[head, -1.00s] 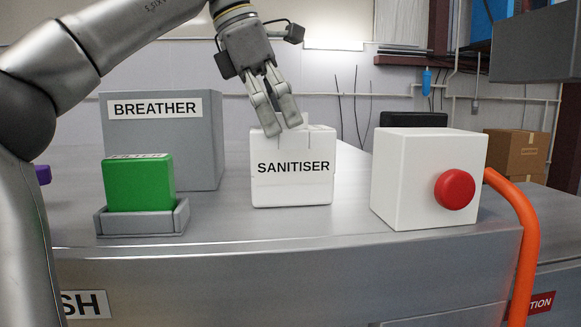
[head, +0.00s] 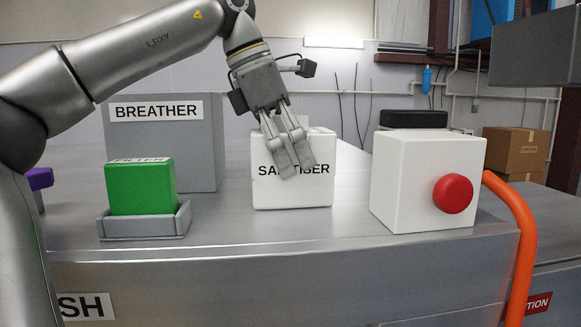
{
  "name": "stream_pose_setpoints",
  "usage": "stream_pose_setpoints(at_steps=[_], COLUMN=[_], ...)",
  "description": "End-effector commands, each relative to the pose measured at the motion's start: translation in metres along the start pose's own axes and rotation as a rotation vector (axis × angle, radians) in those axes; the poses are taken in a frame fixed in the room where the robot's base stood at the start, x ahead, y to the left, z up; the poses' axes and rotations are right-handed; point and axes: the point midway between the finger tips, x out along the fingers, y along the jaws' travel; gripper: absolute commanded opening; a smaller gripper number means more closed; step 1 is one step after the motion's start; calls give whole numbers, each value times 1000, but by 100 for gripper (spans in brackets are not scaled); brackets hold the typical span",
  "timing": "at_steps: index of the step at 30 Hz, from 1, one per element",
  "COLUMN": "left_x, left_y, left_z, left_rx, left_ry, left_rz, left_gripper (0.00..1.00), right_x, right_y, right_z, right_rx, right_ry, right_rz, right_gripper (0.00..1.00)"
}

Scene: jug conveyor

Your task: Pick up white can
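The white can (head: 292,193), labelled SANITISER, stands upright on the metal worktop (head: 300,236) in the middle of the head view. My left gripper (head: 294,172) points down in front of the can's label and covers the middle letters. Its fingers look close together, with a narrow gap between them. I cannot tell whether they touch the can. Nothing shows between the fingertips. My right gripper is not in view.
A white box with a red button (head: 454,193) stands to the right. A green block (head: 141,188) sits in a grey tray (head: 146,227) on the left. A grey BREATHER box (head: 203,150) stands behind it. An orange rail (head: 522,235) curves down at the right.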

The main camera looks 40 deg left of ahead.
Motion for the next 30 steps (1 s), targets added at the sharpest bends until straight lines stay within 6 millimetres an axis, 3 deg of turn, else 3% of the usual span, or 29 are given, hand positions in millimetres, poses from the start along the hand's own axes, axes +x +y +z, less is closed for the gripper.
stream_pose_setpoints(at_steps=[2, 12, 25, 27, 30], left_x=[0, 2, 0, -3, -10], left_y=[0, 0, 0, 0, 0], left_z=[0, -1, 0, 1, 4], left_rx=[0, -1, -2, -3, -3], left_ry=[1, 6, 9, 10, 9], left_rz=[-2, -6, -8, -7, -6], left_gripper=[70, 27, 24, 10, 6], right_x=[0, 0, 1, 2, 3], right_y=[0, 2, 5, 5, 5], right_z=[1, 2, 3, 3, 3], right_rx=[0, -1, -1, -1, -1], right_ry=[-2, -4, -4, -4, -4], right_rz=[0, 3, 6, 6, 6], right_gripper=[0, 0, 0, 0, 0])
